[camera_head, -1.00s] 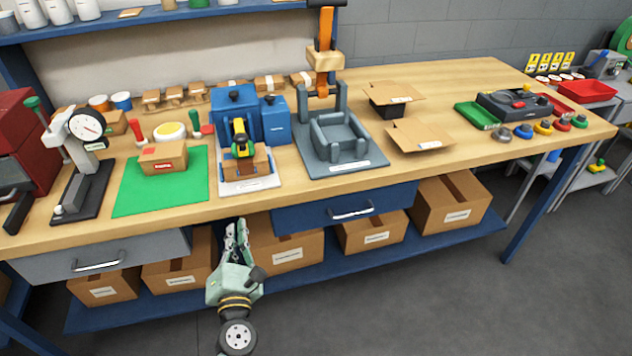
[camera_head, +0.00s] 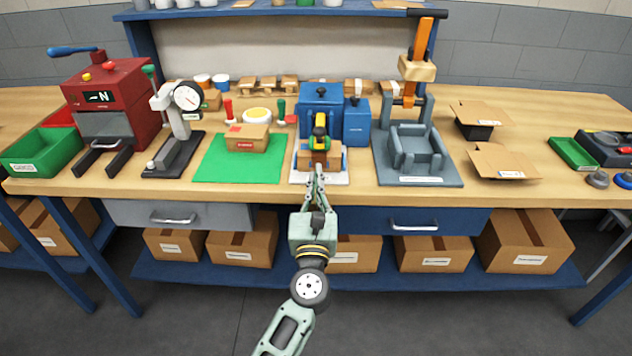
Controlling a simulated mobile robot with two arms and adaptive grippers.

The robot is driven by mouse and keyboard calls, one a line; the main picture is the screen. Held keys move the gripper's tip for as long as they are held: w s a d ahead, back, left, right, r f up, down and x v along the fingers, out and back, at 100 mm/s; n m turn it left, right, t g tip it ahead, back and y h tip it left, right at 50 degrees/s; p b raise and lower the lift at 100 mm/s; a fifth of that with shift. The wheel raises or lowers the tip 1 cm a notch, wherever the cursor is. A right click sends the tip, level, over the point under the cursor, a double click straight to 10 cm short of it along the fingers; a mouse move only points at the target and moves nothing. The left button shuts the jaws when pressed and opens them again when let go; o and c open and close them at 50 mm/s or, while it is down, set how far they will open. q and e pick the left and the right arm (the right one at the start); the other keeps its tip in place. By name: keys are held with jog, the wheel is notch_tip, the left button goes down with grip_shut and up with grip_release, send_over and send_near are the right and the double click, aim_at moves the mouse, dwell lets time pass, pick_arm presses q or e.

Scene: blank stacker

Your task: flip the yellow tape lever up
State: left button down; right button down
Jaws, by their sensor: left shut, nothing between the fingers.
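The yellow tape lever (camera_head: 320,124) sits at the top of a small tape device in front of a blue housing (camera_head: 320,100), above a cardboard box (camera_head: 331,158) on a white base plate (camera_head: 303,178). The lever has dark and green parts around it; its exact tilt is too small to tell. My left gripper (camera_head: 317,178) reaches in from below, shut and empty, with its fingertips at the front edge of the white plate, just below and in front of the box. Whether the tips touch anything cannot be told. My right gripper is not in view.
A green mat (camera_head: 215,166) with a cardboard box (camera_head: 247,137) lies to the left. A grey press (camera_head: 432,165) with an orange lever (camera_head: 418,48) stands to the right. A dial gauge (camera_head: 187,98) and a red machine (camera_head: 115,95) stand further left.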

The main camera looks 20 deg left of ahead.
aim_at(320, 128)
pick_arm(q)
jog(key=p+x, duration=0.1)
jog(key=x, duration=0.5)
jog(key=shift+w+a, duration=0.15)
jog(key=shift+w, duration=0.25)
jog(key=shift+r, duration=0.1)
